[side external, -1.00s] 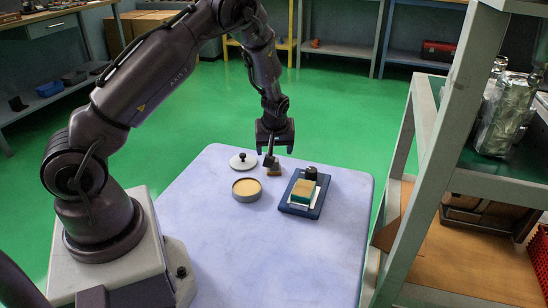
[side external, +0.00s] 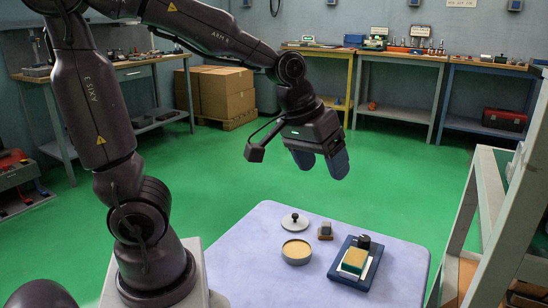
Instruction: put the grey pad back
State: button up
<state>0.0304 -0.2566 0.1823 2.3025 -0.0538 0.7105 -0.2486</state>
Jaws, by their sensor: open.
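A small block with a grey upper part (side external: 325,228) and a brown base stands near the table's back edge. I take the grey part to be the grey pad; I cannot tell whether it is separate from the base. My gripper (side external: 321,164) is open and empty, well above the table, its dark fingers apart and pointing down. A round grey tin (side external: 297,261) with tan contents sits left of and in front of the block. A white lid (side external: 290,226) with a black knob lies behind the tin.
The pale table's (side external: 245,265) left and front are bare. A grey shelf frame (side external: 490,210) stands at the right.

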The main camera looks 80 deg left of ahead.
jog(key=s+d+r+m, duration=0.1)
jog(key=s+d+m, duration=0.1)
jog(key=s, duration=0.2)
jog(key=s+d+r+m+t, duration=0.1)
jog(key=s+r+m, duration=0.1)
jog(key=s, duration=0.3)
jog(key=shift+s+d+r+m, duration=0.3)
jog(key=shift+d+m, duration=0.1)
jog(key=shift+m, duration=0.1)
